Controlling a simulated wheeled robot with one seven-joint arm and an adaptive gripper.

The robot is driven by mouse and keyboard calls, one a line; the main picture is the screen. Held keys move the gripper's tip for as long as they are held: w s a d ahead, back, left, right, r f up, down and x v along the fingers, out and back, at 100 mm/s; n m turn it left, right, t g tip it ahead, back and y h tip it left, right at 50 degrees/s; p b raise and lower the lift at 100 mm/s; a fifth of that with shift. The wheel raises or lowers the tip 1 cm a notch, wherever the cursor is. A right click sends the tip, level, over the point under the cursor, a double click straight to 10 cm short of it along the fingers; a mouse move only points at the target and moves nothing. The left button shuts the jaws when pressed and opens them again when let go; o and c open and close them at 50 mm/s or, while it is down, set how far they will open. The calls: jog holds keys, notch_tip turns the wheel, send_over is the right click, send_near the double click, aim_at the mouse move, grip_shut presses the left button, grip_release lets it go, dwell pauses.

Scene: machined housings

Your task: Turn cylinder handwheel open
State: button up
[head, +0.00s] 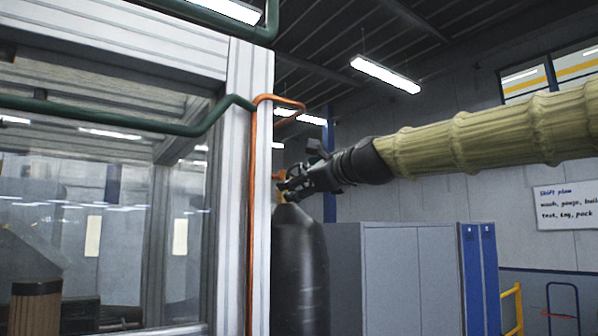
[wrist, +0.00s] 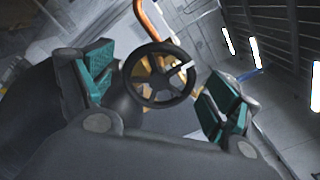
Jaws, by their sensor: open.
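A dark gas cylinder (head: 299,275) stands upright beside the white frame post in the head view. Its brass valve shows at the top, mostly hidden by my gripper (head: 288,186). In the wrist view the black spoked handwheel (wrist: 158,76) lies between the two teal-padded fingers of my gripper (wrist: 160,92). The fingers are open, one on each side of the wheel. A gap shows on the right side; on the left the pad is close to the rim, and I cannot tell whether it touches. A small light mark sits on the wheel's upper right.
An orange pipe (head: 254,200) runs down the white post (head: 236,180) close to the cylinder. A dark green pipe (head: 120,121) crosses the glazed enclosure at left. Grey lockers (head: 400,280) stand behind the cylinder at right. Open air surrounds my arm on the right.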

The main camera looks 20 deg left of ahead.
jog(key=shift+w+a, duration=0.4)
jog(key=shift+a, duration=0.15)
jog(key=shift+c, duration=0.3)
jog(key=c, duration=1)
